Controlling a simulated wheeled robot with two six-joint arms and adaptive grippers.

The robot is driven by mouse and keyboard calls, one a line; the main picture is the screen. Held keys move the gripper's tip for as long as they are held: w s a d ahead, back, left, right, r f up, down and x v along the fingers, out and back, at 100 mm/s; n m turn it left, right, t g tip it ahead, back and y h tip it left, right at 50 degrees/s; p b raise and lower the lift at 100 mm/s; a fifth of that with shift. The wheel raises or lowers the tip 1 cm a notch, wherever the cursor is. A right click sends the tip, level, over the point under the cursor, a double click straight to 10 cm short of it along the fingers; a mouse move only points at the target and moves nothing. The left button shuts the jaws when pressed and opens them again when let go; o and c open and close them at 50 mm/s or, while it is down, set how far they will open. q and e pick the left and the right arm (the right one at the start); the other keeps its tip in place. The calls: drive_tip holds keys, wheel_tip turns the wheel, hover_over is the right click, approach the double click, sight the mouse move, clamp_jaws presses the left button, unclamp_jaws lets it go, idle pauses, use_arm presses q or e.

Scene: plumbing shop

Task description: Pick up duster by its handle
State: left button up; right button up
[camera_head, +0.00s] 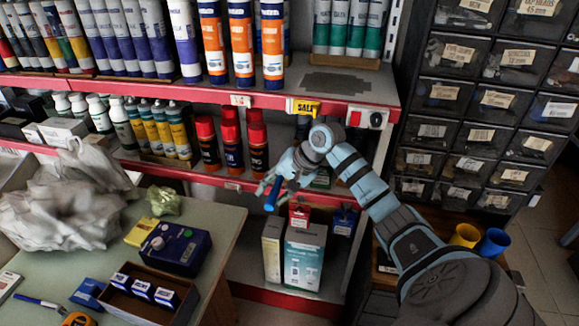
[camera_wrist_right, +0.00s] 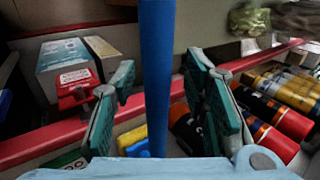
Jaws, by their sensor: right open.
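The blue handle of what looks like the duster (camera_head: 273,195) shows just below my right gripper (camera_head: 279,180) in the head view. In the right wrist view the handle (camera_wrist_right: 157,80) is a straight blue bar running down from the top edge. It lies in the gap between the two teal fingers of my right gripper (camera_wrist_right: 161,78). The fingers stand apart, with a visible gap on both sides of the bar. My left gripper is not in view.
Red-edged shelves (camera_head: 345,97) with tubes and cans stand behind my right arm. Boxes (camera_head: 304,258) stand on the lower shelf. A green-topped table (camera_head: 215,232) at left bears a plastic bag, a blue device and a cardboard tray (camera_head: 140,305). Drawers (camera_head: 485,97) stand at right.

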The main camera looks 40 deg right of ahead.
drive_tip(key=shift+s+r, duration=0.1)
drive_tip(key=shift+s, duration=0.15)
clamp_jaws()
